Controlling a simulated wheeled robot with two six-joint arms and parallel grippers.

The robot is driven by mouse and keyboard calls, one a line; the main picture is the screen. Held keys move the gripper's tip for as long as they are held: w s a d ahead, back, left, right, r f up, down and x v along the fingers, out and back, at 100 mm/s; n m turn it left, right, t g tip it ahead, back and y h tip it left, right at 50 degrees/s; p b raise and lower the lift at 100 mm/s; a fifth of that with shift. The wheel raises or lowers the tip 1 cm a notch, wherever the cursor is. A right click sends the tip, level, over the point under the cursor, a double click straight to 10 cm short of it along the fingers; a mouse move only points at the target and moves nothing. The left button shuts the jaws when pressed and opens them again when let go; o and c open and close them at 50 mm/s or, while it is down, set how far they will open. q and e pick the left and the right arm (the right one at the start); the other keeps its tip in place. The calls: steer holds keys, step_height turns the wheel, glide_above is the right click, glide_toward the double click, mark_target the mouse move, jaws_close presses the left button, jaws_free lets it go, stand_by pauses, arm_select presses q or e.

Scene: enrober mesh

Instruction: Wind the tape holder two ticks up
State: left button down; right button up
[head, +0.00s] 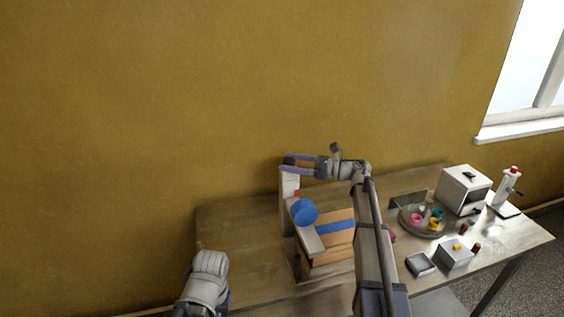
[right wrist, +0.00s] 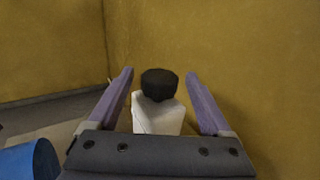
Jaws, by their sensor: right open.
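The tape holder is a pale upright post (head: 290,185) with a blue roll (head: 304,212) on it, standing over a brown box (head: 333,243) with a blue stripe. A black knob (right wrist: 159,84) tops the white block (right wrist: 156,115) of the post. My right gripper (head: 287,163) is open at the top of the post. In the right wrist view its two purple fingers stand on either side of the knob, with a visible gap on each side. The blue roll also shows at the lower left there (right wrist: 28,160). My left gripper is out of view; only part of my left arm shows.
The wooden table (head: 235,235) is bare left of the tape holder. To the right stand a round tray (head: 408,226) with colourful pieces, a white box-shaped machine (head: 464,188), a white bottle-like dispenser (head: 506,188) and a small grey box (head: 454,256). The ochre wall is close behind.

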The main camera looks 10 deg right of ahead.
steer(key=shift+v, duration=2.05)
